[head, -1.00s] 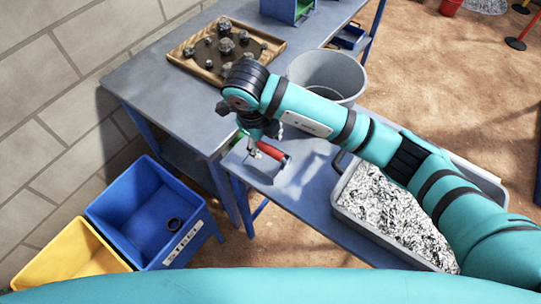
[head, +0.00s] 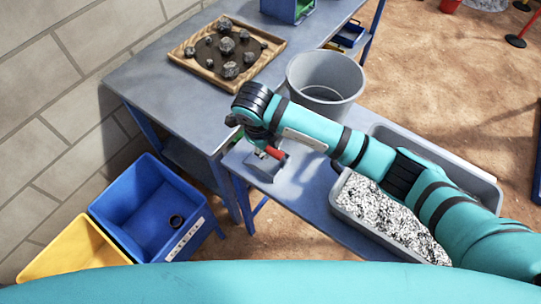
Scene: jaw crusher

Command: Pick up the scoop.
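My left gripper is not in view.
A grey bucket (head: 325,88) stands behind my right arm. A grey tub (head: 348,214) of black-and-white chips is under the forearm. A wooden tray (head: 184,66) with rocks lies on the higher table. Blue (head: 120,199) and yellow (head: 40,262) bins stand at lower left.

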